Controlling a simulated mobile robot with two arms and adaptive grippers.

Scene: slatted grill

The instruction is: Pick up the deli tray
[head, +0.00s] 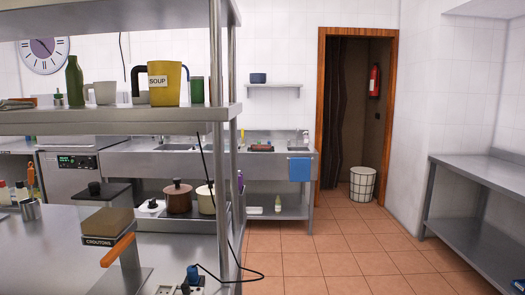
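I cannot make out a deli tray in the head view. Neither of my grippers shows in it.
A steel counter (48,262) at the lower left holds a croutons container (108,222) and an orange-handled item (118,250). A shelf (120,117) with a soup jug (166,84) hangs above. Tiled floor (330,262) between is open.

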